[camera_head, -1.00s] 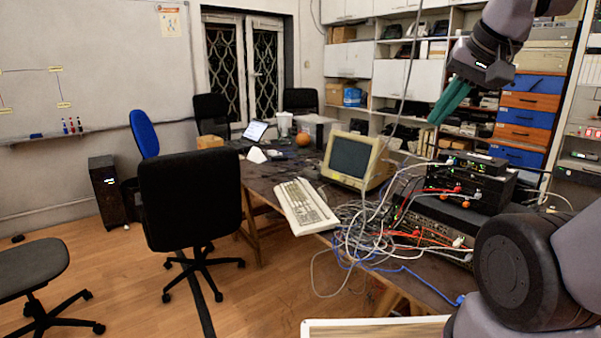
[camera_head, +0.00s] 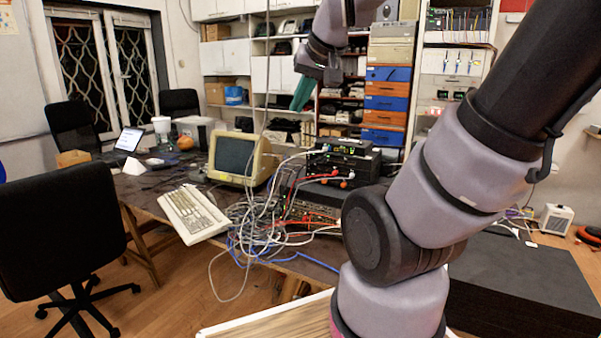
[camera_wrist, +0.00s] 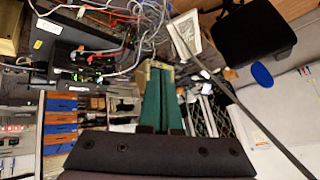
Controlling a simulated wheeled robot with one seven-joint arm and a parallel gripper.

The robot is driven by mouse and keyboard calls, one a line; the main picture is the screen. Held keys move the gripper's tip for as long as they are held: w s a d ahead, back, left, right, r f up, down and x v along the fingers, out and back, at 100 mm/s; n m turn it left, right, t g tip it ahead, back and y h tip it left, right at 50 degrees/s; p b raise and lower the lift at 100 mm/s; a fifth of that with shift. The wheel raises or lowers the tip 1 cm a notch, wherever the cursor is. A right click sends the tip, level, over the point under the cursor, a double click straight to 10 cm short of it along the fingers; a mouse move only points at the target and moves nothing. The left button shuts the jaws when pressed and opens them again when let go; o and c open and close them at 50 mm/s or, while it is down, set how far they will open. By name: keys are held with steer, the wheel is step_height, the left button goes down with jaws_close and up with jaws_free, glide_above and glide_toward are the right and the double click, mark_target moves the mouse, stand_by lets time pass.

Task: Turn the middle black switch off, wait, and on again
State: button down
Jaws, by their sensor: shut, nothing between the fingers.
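A stack of black network devices (camera_head: 343,160) with small lit lights and plugged cables stands on the table. The upper boxes sit on a wider dark unit, partly hidden behind my arm. I cannot make out the individual power switches. The stack also shows upside down at the upper left of the wrist view (camera_wrist: 85,62). My gripper (camera_head: 300,106), with green fingers, hangs in the air above and to the left of the stack, apart from it. Its fingers (camera_wrist: 162,68) are shut and empty, pointing at the table area.
A tangle of cables (camera_head: 262,228) spreads left of the stack. An old monitor (camera_head: 238,155) and a keyboard (camera_head: 192,212) stand beside it. Blue and orange drawers (camera_head: 385,103) and shelves stand behind. A black chair (camera_head: 62,220) is at the left.

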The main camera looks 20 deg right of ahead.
steer(key=w+d+f+n+t+h, duration=0.1)
steer(key=w+d+f+n+t, duration=0.2)
steer(key=w, duration=0.6)
steer(key=w+d+f+n+h, duration=0.2)
steer(key=w+d+f, duration=0.35)
steer(key=w, duration=0.25)
steer(key=w+d+f+n+t+h, duration=0.1)
steer(key=w+d+f+n+t, duration=0.25)
steer(key=w, duration=0.55)
steer(key=w+d+f+n+t, duration=0.1)
steer(key=f+n, duration=0.4)
steer(key=f, duration=0.5)
steer(key=w+d+f+n+t, duration=0.1)
steer(key=d+f+n, duration=0.3)
steer(key=f, duration=0.6)
steer(key=shift+w+d+n+y, duration=0.3)
steer(key=shift+w+n+y, duration=0.1)
steer(key=shift+n, duration=0.15)
glide_toward(309, 166)
steer(key=w+a, duration=0.1)
steer(key=w+a+f, duration=0.1)
steer(key=w+a, duration=0.1)
steer(key=w, duration=0.1)
steer(key=shift+a+f, duration=0.25)
steer(key=w+d, duration=0.2)
steer(key=shift+w+d+f, duration=0.1)
steer(key=shift+d+f, duration=0.1)
steer(key=shift+d, duration=0.15)
steer(key=shift+w+d, duration=0.25)
